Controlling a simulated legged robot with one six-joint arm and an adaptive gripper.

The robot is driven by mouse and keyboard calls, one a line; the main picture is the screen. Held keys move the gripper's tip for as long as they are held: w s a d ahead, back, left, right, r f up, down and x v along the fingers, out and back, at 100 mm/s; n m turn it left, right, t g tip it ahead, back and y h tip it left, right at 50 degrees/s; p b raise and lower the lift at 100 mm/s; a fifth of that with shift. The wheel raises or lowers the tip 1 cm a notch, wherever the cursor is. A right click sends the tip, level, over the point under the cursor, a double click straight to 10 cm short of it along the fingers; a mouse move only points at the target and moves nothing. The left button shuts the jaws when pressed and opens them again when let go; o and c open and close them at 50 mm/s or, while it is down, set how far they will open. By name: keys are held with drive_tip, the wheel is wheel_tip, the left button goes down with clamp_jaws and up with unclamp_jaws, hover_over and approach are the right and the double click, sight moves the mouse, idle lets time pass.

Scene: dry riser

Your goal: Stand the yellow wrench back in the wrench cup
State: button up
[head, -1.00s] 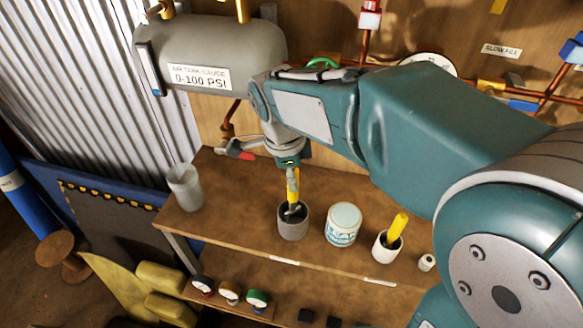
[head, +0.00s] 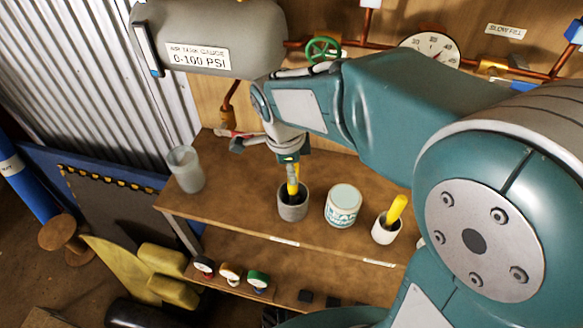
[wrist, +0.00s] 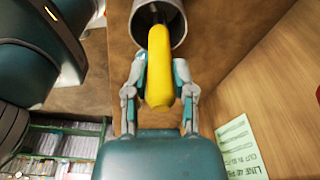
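The yellow wrench (head: 293,189) is upright with its lower end inside the mouth of a dark grey cup (head: 292,212) on the wooden shelf. In the wrist view its yellow handle (wrist: 159,75) fills the space between my fingers and points into the cup (wrist: 176,22). My gripper (head: 292,171) is right above the cup, with its fingers against both sides of the handle; it also shows in the wrist view (wrist: 160,75). The wrench's lower end is mostly hidden inside the cup.
A labelled tin (head: 343,207) and a white cup (head: 384,231) with another yellow handle (head: 397,209) stand right of the grey cup. A translucent beaker (head: 186,170) is at the shelf's left end. Several gauges sit on the lower shelf.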

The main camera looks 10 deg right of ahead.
drive_tip(key=o, duration=0.3)
drive_tip(key=r, duration=0.4)
drive_tip(key=a+r, duration=0.1)
drive_tip(key=r, duration=0.6)
drive_tip(key=shift+a+r, duration=0.3)
drive_tip(key=shift+r, duration=0.1)
idle(0.4)
drive_tip(key=s+d+f+n+t, duration=0.1)
drive_tip(key=s+d+n+t, duration=0.1)
drive_tip(key=s+d+n, duration=0.2)
drive_tip(key=s+d+f+n+t+y, duration=0.1)
drive_tip(key=s+d+n, duration=0.3)
drive_tip(key=n, duration=0.4)
drive_tip(key=s+d+f+n+t, duration=0.1)
drive_tip(key=s+d+n+t, duration=0.1)
drive_tip(key=s+d+n, duration=0.2)
drive_tip(key=shift+s+d+n+t, duration=0.15)
drive_tip(key=shift+n, duration=0.5)
drive_tip(key=shift+s+d+n+t, duration=0.1)
drive_tip(key=shift+s+n+t, duration=0.05)
drive_tip(key=shift+n, duration=0.5)
